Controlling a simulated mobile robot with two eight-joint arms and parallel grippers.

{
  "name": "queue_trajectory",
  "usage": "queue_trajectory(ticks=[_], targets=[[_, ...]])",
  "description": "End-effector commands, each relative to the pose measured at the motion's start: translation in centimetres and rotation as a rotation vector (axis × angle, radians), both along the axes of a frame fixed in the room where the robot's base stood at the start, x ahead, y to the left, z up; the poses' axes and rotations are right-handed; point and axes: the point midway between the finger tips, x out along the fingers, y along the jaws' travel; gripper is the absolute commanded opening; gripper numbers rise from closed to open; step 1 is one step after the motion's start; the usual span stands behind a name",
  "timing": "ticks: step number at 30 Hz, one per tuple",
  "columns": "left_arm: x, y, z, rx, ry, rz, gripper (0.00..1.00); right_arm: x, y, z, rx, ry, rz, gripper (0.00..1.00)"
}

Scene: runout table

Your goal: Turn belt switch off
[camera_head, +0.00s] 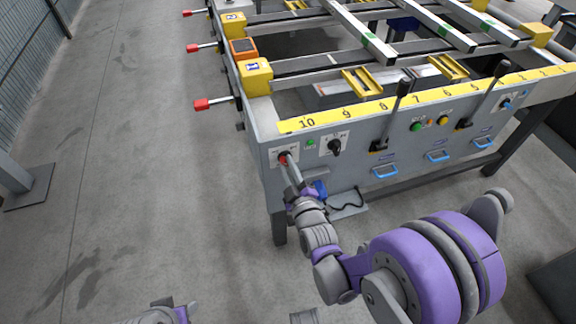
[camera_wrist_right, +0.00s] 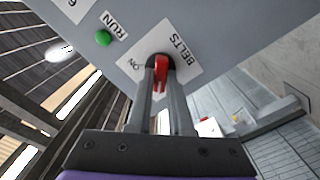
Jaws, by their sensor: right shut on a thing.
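The belt switch is a red-handled rotary switch (camera_wrist_right: 161,72) on a white plate marked BELTS in the right wrist view, with ON lettered at the plate's left corner. In the head view its plate (camera_head: 276,154) is at the left end of the table's grey front panel. My right gripper (camera_head: 287,163) reaches up to it, its two fingers (camera_wrist_right: 160,82) shut on the red handle, one on each side. The handle points roughly along the fingers. The fingertips hide part of the switch.
A green RUN lamp (camera_wrist_right: 102,38) sits beside the switch plate. A black knob (camera_head: 334,147) is to its right, then black levers (camera_head: 392,113) and blue handles (camera_head: 385,172). Red-tipped rods (camera_head: 202,104) stick out from the table's left side. The floor at left is clear.

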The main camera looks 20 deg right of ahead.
Motion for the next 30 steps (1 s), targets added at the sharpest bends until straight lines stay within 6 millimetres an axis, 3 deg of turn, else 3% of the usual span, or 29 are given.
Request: queue_trajectory(ticks=[8, 9, 14, 24, 30], targets=[[0.0, 0.0, 0.0, 0.000, 0.000, 0.000, 0.50, 0.0, 0.0, 0.0, -0.004, 0.002, 0.001, 0.00], [0.0, 0.0, 0.0, 0.000, 0.000, 0.000, 0.50, 0.0, 0.0, 0.0, -0.004, 0.002, 0.001, 0.20], [0.0, 0.0, 0.0, 0.000, 0.000, 0.000, 0.50, 0.0, 0.0, 0.0, -0.003, 0.001, 0.000, 0.49], [0.0, 0.0, 0.0, 0.000, 0.000, 0.000, 0.50, -0.3, 0.0, 0.0, -0.002, 0.001, 0.001, 0.49], [0.0, 0.0, 0.2, 0.000, -0.001, 0.000, 0.50, -3.2, -0.1, 0.0, -0.001, 0.001, 0.001, 0.49]])
